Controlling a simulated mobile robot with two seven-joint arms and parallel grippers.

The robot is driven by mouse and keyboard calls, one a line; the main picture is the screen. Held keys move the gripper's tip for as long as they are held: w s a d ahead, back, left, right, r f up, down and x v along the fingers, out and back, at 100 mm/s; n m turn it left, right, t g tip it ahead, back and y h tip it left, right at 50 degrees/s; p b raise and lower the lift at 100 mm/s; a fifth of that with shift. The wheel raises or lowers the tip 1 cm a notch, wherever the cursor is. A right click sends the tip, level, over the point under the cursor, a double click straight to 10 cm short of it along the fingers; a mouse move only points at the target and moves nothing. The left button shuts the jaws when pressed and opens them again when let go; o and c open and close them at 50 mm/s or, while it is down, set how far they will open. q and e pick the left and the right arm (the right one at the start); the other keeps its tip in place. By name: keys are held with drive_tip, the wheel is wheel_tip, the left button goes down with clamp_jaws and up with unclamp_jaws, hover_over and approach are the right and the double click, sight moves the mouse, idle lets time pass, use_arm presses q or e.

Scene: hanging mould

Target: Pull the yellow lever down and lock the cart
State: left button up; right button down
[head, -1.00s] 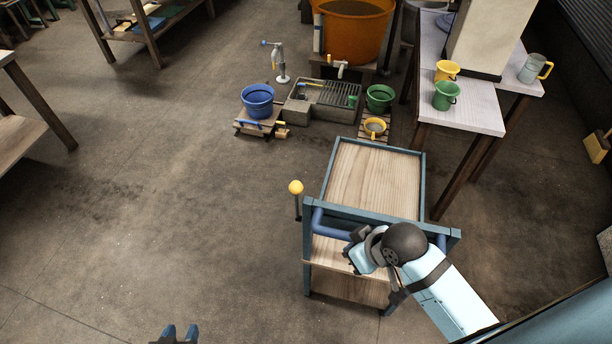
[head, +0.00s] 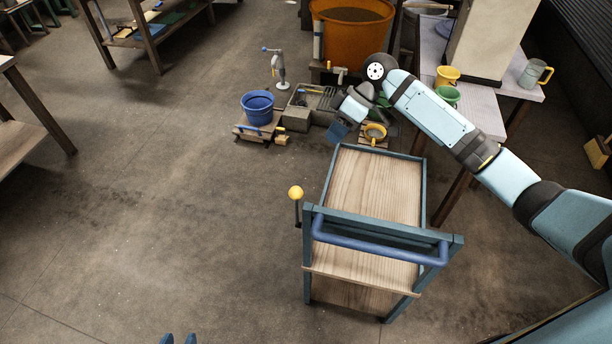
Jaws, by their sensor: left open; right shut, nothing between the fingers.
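The cart (head: 375,190) stands in front of me with a wooden top, a lower shelf and a blue frame. Its blue push handle (head: 380,243) runs across the near side. The yellow lever (head: 296,193) is a yellow knob on a dark rod, standing upright at the cart's left near corner. My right gripper (head: 338,131) is shut and empty, up beyond the cart's far edge, well away from handle and lever. My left gripper (head: 178,340) shows only its blue fingertips at the bottom edge, apart and empty, left of the cart and below the lever.
A table (head: 484,118) with cups is at the right. The floor left of the cart is clear.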

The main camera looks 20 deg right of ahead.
drive_tip(key=shift+w+r, duration=0.1)
drive_tip(key=s+a+f+p, duration=0.2)
drive_tip(key=s+a+f, duration=0.1)
drive_tip(key=a+f, duration=0.5)
drive_tip(key=shift+s+a+f, duration=0.2)
drive_tip(key=shift+f, duration=0.35)
idle(0.4)
